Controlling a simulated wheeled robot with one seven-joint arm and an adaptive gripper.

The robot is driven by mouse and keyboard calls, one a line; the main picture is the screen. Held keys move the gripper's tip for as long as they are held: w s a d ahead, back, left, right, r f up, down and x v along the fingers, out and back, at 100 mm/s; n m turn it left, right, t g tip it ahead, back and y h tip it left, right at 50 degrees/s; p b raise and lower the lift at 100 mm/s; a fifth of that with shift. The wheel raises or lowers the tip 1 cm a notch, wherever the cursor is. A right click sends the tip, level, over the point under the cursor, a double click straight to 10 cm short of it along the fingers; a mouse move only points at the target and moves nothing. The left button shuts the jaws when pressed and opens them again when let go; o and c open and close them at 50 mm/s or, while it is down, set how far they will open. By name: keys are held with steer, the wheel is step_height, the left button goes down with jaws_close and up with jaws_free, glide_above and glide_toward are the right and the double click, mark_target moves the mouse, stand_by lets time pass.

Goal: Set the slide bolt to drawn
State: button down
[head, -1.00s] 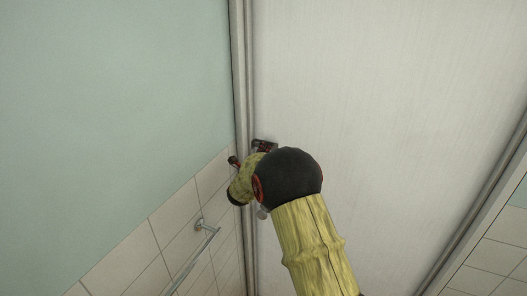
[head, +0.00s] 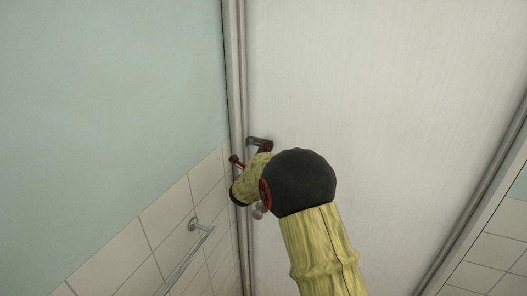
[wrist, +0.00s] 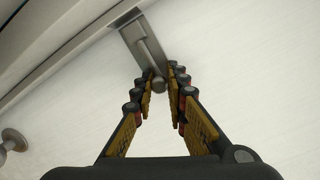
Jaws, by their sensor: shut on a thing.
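The slide bolt (wrist: 133,38) is a grey metal plate with a bar on the pale door, beside the door frame. In the wrist view its bar slants down to a round knob (wrist: 158,85) between my fingertips. My gripper (wrist: 161,80) is shut on this knob. In the head view the slide bolt (head: 257,141) shows as a small dark fitting just beyond my gripper, and my wrist hides most of the fingers. I cannot tell exactly how far the bar reaches toward the frame.
The pale door (head: 380,100) fills the right side. A round door knob (head: 259,211) sits below the bolt. The metal door frame (head: 237,90) meets a tiled wall (head: 165,220) on the left, where a towel rail (head: 190,258) sticks out near my arm.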

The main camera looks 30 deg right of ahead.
steer(key=c, duration=2.2)
jaws_free()
steer(key=shift+s+f, duration=0.15)
steer(key=shift+f, duration=0.25)
steer(key=shift+c, duration=0.2)
steer(key=o, duration=0.4)
steer(key=shift+r, duration=0.25)
steer(key=shift+o, duration=0.2)
steer(key=v, duration=1.2)
